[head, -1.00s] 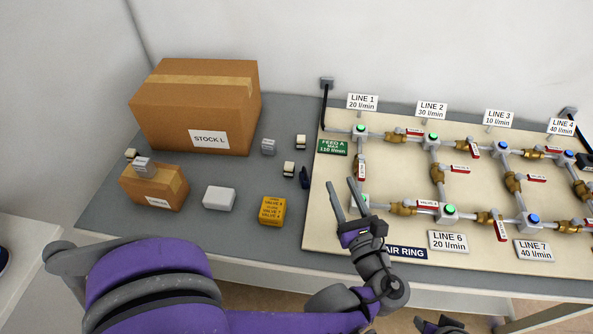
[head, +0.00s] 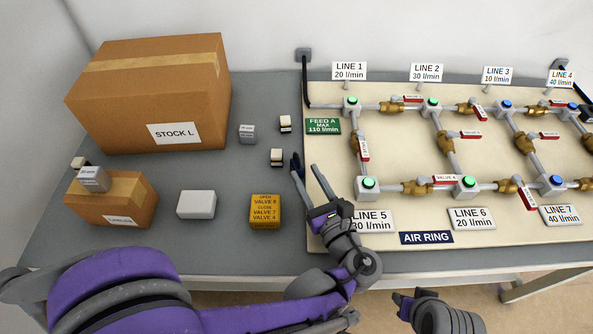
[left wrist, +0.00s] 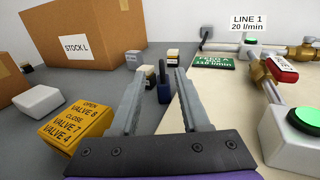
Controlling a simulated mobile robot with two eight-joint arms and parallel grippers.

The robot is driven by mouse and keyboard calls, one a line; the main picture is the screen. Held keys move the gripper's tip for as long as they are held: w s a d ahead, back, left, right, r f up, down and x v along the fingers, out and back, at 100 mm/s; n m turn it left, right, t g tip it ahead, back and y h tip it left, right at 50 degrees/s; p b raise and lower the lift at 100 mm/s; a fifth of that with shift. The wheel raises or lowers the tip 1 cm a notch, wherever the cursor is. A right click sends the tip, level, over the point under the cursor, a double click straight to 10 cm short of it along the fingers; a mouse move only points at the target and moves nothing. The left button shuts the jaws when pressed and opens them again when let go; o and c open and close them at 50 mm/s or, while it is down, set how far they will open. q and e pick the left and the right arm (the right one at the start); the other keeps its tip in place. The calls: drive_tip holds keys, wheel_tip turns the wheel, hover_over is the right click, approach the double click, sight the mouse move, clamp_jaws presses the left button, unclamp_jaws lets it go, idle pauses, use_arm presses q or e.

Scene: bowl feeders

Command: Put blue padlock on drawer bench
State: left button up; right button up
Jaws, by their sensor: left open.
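The blue padlock (head: 296,162) is small and dark blue, on the grey bench top close to the board's left edge. In the left wrist view the padlock (left wrist: 164,88) shows between my finger tips, just beyond or at them; I cannot tell if they touch. My left gripper (head: 304,171) is open and empty, its fingers pointing at the padlock. My right gripper (head: 404,302) shows partly at the bottom of the head view; its jaws are unclear. No bench with visible drawers can be made out.
On the grey bench top (head: 110,235) stand a large STOCK L box (head: 150,100), a smaller box (head: 115,205), a white block (head: 196,205) and a yellow valve note block (head: 265,211). The AIR RING board (head: 395,210) with pipes and valves lies to the right.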

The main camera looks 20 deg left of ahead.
sight(296, 156)
use_arm(q)
drive_tip(key=x, duration=0.3)
drive_tip(key=shift+w+a+r, duration=0.15)
drive_tip(key=shift+w+a, duration=0.15)
drive_tip(key=shift+b+x, duration=0.35)
drive_tip(key=shift+x, duration=2.75)
drive_tip(key=shift+w+d, duration=0.1)
drive_tip(key=shift+d, duration=0.05)
clamp_jaws()
